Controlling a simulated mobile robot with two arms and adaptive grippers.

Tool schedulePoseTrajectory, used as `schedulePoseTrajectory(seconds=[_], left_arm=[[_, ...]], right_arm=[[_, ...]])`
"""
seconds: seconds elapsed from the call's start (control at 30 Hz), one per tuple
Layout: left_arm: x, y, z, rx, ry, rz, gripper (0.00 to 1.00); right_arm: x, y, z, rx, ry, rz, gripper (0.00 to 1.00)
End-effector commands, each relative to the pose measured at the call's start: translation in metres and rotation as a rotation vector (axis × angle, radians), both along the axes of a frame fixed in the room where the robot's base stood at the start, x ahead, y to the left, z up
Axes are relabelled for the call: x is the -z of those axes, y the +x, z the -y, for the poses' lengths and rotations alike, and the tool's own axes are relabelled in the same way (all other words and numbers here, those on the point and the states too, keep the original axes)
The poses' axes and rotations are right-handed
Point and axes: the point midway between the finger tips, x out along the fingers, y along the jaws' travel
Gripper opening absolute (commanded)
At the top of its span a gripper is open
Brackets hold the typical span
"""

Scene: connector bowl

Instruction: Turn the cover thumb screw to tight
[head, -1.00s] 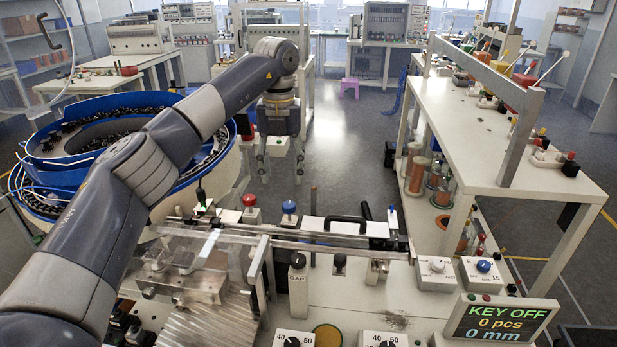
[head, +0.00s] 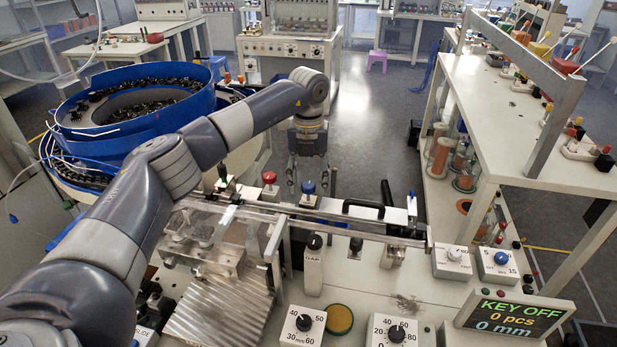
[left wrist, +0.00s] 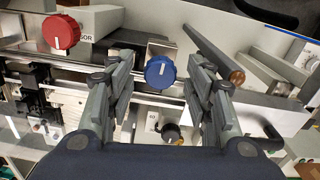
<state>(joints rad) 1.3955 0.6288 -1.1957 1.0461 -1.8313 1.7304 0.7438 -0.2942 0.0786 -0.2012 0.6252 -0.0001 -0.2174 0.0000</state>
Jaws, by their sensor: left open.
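A blue knob (head: 308,187) with a white line stands on the machine's rail; it looks like the cover thumb screw, but I read no label on it. In the left wrist view the blue knob (left wrist: 160,72) shows between the fingers, its white line nearly upright in the picture. My left gripper (head: 309,178) is open and points down at the knob. In the left wrist view the left gripper (left wrist: 158,82) has a finger on each side, with visible gaps to the knob. I cannot tell its exact height. My right gripper is not in view.
A red knob (head: 269,178) stands close to the left of the blue one. A black handle (head: 363,206) and a clear cover strip (head: 300,222) lie nearby. The GAP knob (head: 314,242) is in front. A blue bowl feeder (head: 135,105) stands behind my left arm.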

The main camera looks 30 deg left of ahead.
Motion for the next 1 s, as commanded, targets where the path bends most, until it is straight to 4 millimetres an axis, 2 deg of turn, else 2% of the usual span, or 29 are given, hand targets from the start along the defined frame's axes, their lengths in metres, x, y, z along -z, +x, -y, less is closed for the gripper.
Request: schedulePoseTrajectory(seconds=[0.3,0.5,0.77,1.0], left_arm=[[0.003,0.000,0.000,0.000,0.000,0.001,0.46],[0.003,0.000,0.000,0.000,0.001,0.001,0.03],[0.002,0.000,0.000,0.008,0.001,0.000,0.03],[0.002,0.000,0.000,0.088,0.002,-0.001,0.03]], right_arm=[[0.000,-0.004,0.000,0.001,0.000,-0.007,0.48],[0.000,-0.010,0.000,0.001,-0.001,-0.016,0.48],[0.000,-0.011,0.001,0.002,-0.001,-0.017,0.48],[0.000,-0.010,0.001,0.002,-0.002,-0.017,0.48]])
